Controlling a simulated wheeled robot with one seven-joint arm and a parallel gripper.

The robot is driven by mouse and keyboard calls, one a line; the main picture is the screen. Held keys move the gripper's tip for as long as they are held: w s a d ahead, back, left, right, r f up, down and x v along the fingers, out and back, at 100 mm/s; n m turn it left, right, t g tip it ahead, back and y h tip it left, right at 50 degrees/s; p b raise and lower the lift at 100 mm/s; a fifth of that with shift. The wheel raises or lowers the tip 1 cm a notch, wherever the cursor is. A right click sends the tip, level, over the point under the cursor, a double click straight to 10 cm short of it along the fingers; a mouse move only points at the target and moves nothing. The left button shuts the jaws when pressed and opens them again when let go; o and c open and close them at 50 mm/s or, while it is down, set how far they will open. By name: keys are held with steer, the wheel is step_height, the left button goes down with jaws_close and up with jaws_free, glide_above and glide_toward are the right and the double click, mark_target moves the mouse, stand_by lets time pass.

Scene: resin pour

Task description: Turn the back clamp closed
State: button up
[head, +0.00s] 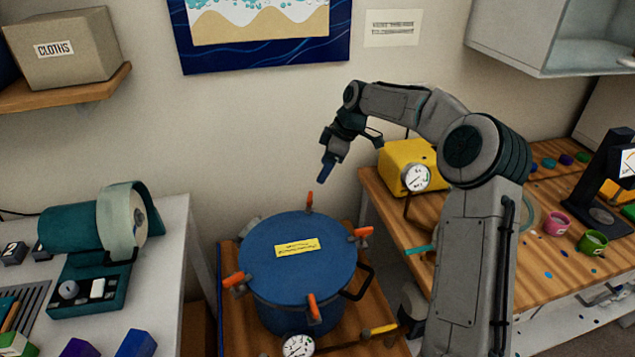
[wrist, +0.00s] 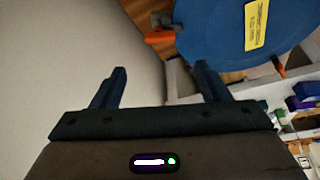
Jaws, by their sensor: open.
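A blue round pot with a flat blue lid (head: 297,252) stands on a wooden stand, with orange-handled clamps around its rim. The back clamp (head: 309,201) is at the far edge of the lid, its orange handle pointing up. Other clamps sit at the right (head: 361,233), front (head: 314,306) and left (head: 234,280). My gripper (head: 325,176) is above and slightly right of the back clamp, apart from it. In the wrist view my gripper (wrist: 160,85) is open and empty, and an orange clamp handle (wrist: 160,38) shows beyond the fingers at the lid (wrist: 215,30) edge.
A pressure gauge (head: 298,346) is at the pot's front. A yellow box (head: 400,165) with a gauge stands on the right wooden bench. A teal grinder (head: 100,225) is on the left bench. The wall is close behind the pot.

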steer(key=v, duration=0.2)
steer(key=shift+d+r, duration=0.15)
steer(key=shift+r, duration=0.25)
steer(key=s+d+r+m+t+h, duration=0.1)
steer(key=s+d+r+m+h, duration=0.2)
steer(key=s, duration=0.8)
steer(key=s+r+m+h, duration=0.2)
steer(key=s+m, duration=0.3)
steer(key=s, duration=0.5)
steer(key=s+d+f+m, duration=0.1)
steer(key=s+m, duration=0.3)
steer(key=s, duration=0.5)
steer(key=s+d+f+m+t, duration=0.1)
steer(key=s+d+f+m, duration=0.1)
steer(key=s, duration=0.7)
steer(key=shift+d+f+m, duration=0.2)
steer(key=shift+d+m, duration=0.7)
steer(key=shift+d, duration=0.25)
